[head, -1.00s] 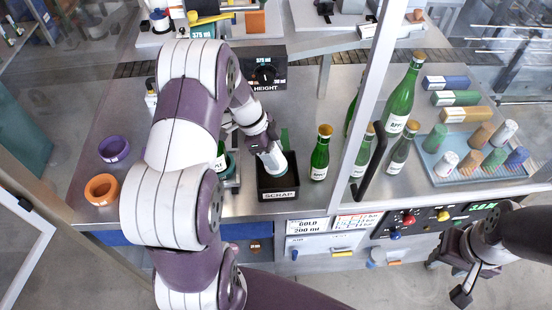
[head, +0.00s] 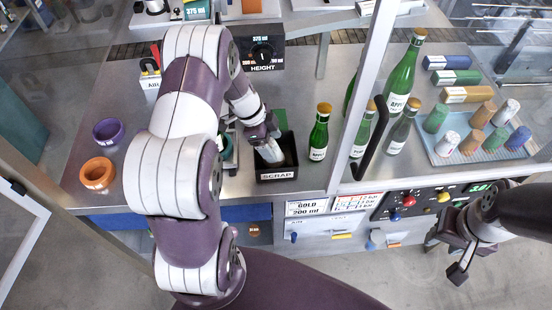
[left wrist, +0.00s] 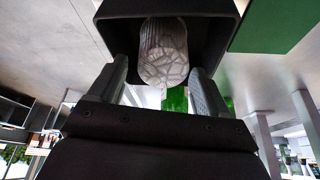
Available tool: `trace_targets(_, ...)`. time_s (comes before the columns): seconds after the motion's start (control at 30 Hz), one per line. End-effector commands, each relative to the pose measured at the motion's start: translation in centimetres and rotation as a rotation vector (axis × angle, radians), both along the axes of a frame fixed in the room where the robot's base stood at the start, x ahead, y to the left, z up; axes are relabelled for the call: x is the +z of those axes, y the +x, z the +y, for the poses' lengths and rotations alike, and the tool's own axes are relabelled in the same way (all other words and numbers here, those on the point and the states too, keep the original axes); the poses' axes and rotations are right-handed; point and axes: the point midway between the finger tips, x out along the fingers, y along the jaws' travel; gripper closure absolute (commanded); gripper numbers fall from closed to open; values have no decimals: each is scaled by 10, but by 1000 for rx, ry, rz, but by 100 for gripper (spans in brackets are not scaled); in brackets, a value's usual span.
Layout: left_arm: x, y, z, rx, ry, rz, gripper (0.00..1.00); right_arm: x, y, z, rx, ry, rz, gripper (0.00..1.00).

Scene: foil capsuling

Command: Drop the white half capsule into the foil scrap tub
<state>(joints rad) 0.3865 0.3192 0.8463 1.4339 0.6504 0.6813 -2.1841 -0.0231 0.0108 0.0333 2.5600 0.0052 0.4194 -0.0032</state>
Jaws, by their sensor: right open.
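The black foil scrap tub (head: 291,163), labelled SCRAP, stands near the front edge of the metal bench. The white half capsule (head: 270,153) shows at the tub's mouth, under my left gripper (head: 264,140). In the left wrist view, the capsule (left wrist: 163,52) looks grey and wrinkled and lies beyond the fingertips, against the dark tub (left wrist: 222,22). My left gripper (left wrist: 160,82) has its fingers spread, with a gap on each side of the capsule. Whether the capsule rests on the tub floor is hidden. My right gripper (head: 454,258) is open and empty, off the bench at the right.
A green bottle (head: 319,132) stands just right of the tub, with more bottles behind a frame post (head: 357,100). A blue tray (head: 440,158) of capsules lies at the right. Purple (head: 108,131) and orange (head: 97,174) rings lie at the left.

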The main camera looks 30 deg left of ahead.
Motion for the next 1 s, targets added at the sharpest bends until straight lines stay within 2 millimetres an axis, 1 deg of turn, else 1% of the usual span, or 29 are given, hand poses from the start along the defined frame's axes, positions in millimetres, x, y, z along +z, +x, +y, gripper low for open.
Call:
trace_targets(0.27, 0, 0, 0, 0, 0, 0, 18, 0, 0, 0, 0, 0, 0, 58)
trace_targets(0.37, 6, 0, 3, -1, 1, -5, 18, -5, 0, 0, 0, 0, 0, 58)
trace_targets(0.47, 23, -2, 12, 1, 4, -6, 18, -14, 0, 0, 0, 0, 0, 58)
trace_targets(0.63, 66, -8, 29, 1, 4, -5, 18, -31, 0, 0, 0, 0, 0, 58)
trace_targets(0.7, 87, -10, 35, 2, 2, -4, 18, -26, 0, 0, 0, 0, 1, 58)
trace_targets(0.77, 101, -12, 39, 1, 3, -2, 18, -22, 0, 0, 0, 0, 1, 58)
trace_targets(0.8, 112, -13, 41, 1, 1, 2, 18, -11, 0, 0, 0, 0, 1, 58)
trace_targets(0.9, 118, -15, 45, 1, -1, 2, 18, -5, 0, 0, 0, 0, -1, 58)
trace_targets(1.0, 119, -15, 46, 1, 0, 1, 18, -5, 0, 0, 0, 0, 0, 58)
